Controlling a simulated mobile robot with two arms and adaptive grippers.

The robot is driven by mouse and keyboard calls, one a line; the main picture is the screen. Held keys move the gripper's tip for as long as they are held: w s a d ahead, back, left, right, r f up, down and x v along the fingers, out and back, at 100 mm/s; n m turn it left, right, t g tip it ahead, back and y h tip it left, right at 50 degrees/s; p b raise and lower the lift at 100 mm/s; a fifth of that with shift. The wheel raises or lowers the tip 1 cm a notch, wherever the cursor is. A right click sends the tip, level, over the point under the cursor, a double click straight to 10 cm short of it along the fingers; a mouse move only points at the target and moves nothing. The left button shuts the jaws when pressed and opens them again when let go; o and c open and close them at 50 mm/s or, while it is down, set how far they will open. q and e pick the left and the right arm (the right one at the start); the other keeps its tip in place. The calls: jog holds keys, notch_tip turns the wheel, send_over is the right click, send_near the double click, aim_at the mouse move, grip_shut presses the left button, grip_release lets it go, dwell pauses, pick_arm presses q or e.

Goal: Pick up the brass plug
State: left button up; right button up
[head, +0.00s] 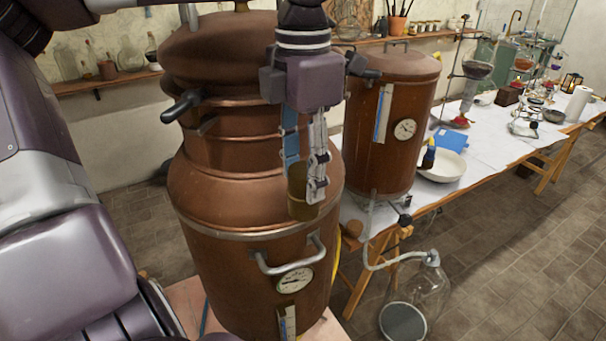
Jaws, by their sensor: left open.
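The brass plug (299,208) is a small dull gold-brown cylinder. In the head view it shows against the right shoulder of the large copper still (215,205). My left gripper (304,175) points down at it, with its fingers open. One finger overlaps the plug's right side in the picture, and the other shows at its upper left. I cannot tell whether the fingers touch the plug, or what the plug rests on. My right gripper is not in view.
The still has a black side handle (181,106) and a metal front handle (289,259). A second copper vessel (398,150) stands behind on the long table (499,146), near a white bowl (443,167). A glass flask (416,302) is at the lower right. Open floor lies right.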

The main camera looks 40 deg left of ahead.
pick_arm(q)
jog(key=shift+w+f, duration=0.15)
jog(key=shift+f, duration=0.1)
jog(key=shift+c, duration=0.5)
jog(key=c, duration=0.9)
jog(key=shift+r, duration=0.1)
jog(key=shift+r, duration=0.45)
notch_tip(320, 180, up, 10)
jog(key=b, duration=0.2)
notch_tip(320, 180, up, 9)
jog(key=p, duration=0.2)
send_over(305, 168)
